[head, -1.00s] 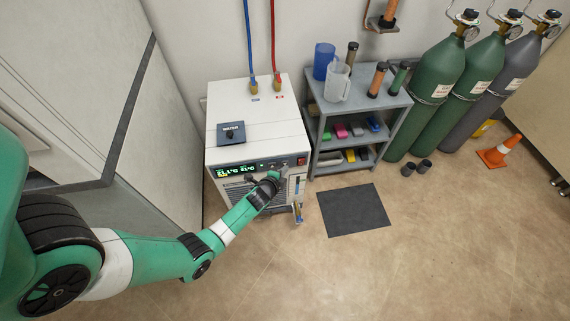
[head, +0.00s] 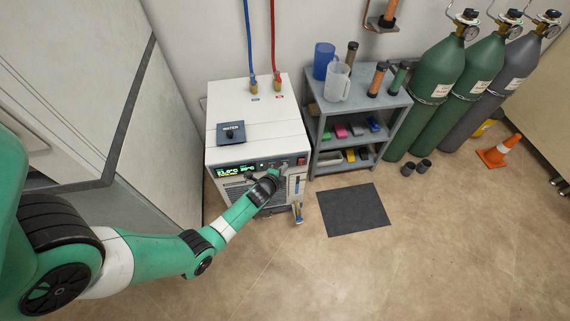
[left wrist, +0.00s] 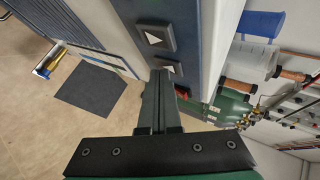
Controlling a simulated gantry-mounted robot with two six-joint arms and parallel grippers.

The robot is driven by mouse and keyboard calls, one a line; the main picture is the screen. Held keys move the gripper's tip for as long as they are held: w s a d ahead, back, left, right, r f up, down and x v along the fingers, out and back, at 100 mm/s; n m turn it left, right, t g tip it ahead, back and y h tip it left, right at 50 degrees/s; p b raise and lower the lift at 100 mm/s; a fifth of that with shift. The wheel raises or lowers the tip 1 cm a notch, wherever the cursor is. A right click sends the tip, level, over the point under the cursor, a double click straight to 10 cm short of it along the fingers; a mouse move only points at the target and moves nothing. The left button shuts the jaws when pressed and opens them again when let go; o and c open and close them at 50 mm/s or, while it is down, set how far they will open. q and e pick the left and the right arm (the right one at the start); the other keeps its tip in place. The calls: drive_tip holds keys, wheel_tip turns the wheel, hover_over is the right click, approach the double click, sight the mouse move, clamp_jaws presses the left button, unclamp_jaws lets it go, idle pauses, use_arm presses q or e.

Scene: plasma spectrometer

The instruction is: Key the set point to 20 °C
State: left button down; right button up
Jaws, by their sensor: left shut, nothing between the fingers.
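The white chiller (head: 262,125) stands against the wall, with a green lit display (head: 238,169) on its front panel. The display shows two readings, too small to read surely; the right one looks like 20 °C. My left gripper (head: 283,172) is shut and empty at the panel, right of the display. In the left wrist view its fingers (left wrist: 160,76) point at the panel. One arrow button (left wrist: 157,38) is fully visible there; a second arrow button (left wrist: 171,67) lies right by the fingertips, partly hidden. I cannot tell whether they touch. My right gripper is out of view.
A red switch (head: 301,161) sits at the panel's right end. A grey shelf cart (head: 362,112) with jugs and bottles stands close to the right. Gas cylinders (head: 432,80) stand further right. A dark mat (head: 353,209) lies on open floor in front.

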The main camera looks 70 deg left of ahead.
use_arm(q)
drive_tip(key=shift+s+d, duration=0.2)
drive_tip(key=shift+d, duration=0.55)
drive_tip(key=shift+d, duration=0.1)
drive_tip(key=d, duration=0.2)
drive_tip(key=s+d, duration=0.1)
drive_tip(key=d, duration=0.1)
drive_tip(key=shift+d, duration=0.35)
idle(0.6)
